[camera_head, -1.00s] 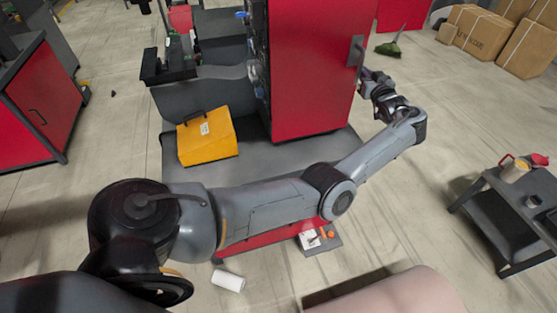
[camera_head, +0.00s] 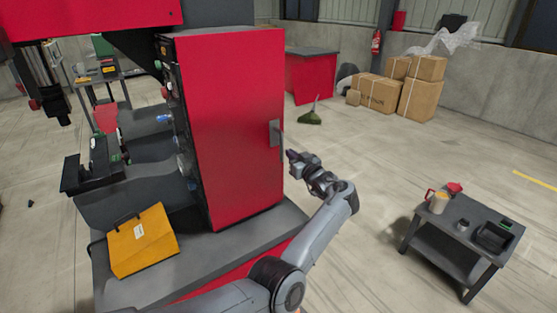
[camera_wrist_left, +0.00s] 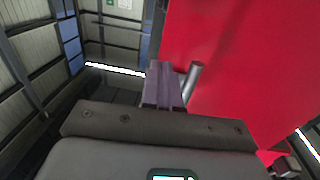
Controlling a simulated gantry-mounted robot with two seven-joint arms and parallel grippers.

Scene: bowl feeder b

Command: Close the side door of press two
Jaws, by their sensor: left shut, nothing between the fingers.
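The red side door (camera_head: 232,120) of the press is a tall flat panel with a grey handle (camera_head: 274,133) near its right edge. I cannot tell how far it stands open. My left gripper (camera_head: 291,156) is shut and empty, just right of the door and slightly below the handle. In the left wrist view the shut fingers (camera_wrist_left: 164,85) point toward the door's edge. The handle bar (camera_wrist_left: 191,82) shows just right of them, and the red door (camera_wrist_left: 245,70) fills the right side. Whether the fingers touch the handle is unclear. My right gripper is not in view.
A yellow case (camera_head: 142,242) lies on the grey machine base (camera_head: 190,268) left of the door. Cardboard boxes (camera_head: 380,95) and a green broom (camera_head: 310,117) are behind.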

